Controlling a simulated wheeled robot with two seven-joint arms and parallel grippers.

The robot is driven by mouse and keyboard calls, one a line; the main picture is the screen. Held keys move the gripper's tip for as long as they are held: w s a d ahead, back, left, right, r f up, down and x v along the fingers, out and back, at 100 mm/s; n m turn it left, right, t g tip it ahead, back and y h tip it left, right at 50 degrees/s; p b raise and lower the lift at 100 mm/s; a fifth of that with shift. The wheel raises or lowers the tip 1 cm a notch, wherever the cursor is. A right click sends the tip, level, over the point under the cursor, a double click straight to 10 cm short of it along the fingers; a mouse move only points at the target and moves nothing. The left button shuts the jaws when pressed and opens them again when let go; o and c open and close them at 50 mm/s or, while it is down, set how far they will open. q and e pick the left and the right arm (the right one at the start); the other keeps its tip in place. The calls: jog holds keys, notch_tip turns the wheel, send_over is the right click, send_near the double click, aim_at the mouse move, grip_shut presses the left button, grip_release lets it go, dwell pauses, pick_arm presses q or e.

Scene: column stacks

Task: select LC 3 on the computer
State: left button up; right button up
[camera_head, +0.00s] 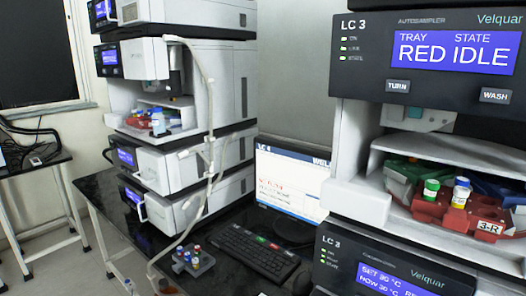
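The computer monitor (290,187) stands on the black bench between two instrument stacks. Its screen is lit, with a blue bar on top and red text lower down that is too small to read. Its right side is hidden behind the near stack. A black keyboard (250,257) lies in front of it. The near stack on the right is labelled LC 3; its autosampler display (455,52) reads TRAY RED, STATE IDLE. The LC 3 module below has a display (385,280) reading SET 30 and NOW 30. Neither of my grippers is in view.
Another instrument stack (190,110) stands at the left, with pale tubing (207,95) hanging down its front. A small grey rack (192,262) with coloured caps sits left of the keyboard. A red tray (455,214) with vials is inside the LC 3 autosampler.

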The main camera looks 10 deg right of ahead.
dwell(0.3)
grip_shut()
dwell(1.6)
